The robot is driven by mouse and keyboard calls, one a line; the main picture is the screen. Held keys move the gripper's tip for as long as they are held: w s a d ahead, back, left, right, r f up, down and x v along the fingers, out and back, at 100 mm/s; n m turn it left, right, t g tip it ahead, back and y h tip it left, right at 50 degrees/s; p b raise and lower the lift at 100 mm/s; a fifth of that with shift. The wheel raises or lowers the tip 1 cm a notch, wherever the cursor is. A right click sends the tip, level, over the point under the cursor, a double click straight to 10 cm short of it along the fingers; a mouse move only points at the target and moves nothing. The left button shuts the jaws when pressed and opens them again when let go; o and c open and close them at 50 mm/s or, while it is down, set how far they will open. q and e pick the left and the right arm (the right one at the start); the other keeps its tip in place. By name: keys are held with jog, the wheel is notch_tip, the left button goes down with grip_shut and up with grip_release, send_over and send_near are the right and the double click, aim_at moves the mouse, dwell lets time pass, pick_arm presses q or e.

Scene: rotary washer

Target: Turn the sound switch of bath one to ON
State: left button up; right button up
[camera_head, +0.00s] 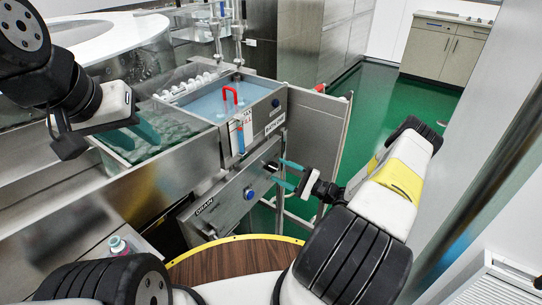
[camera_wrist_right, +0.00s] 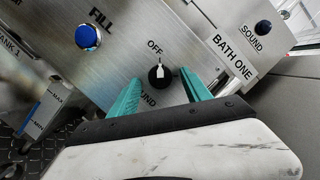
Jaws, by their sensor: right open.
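The sound switch of bath one (camera_wrist_right: 159,76) is a round black knob with a white pointer on a steel panel, in the right wrist view. The pointer is towards the OFF label (camera_wrist_right: 154,47). The label below the knob is partly covered, with "UND" readable. The BATH ONE label (camera_wrist_right: 235,57) is beside it. In the head view the right gripper (camera_head: 283,174) is at the front panel. My left gripper (camera_head: 134,133) appears open over the left bath.
A blue FILL button (camera_wrist_right: 88,37) is left of the knob. Another SOUND knob (camera_wrist_right: 263,27) is on the neighbouring panel at upper right. The head view shows a water bath (camera_head: 210,103) with a red handle (camera_head: 231,93). The green floor (camera_head: 385,95) is clear behind.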

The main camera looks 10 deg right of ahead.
jog(key=shift+w+a+r, duration=0.1)
jog(key=shift+w+a, duration=0.15)
jog(key=shift+a, duration=0.1)
grip_shut()
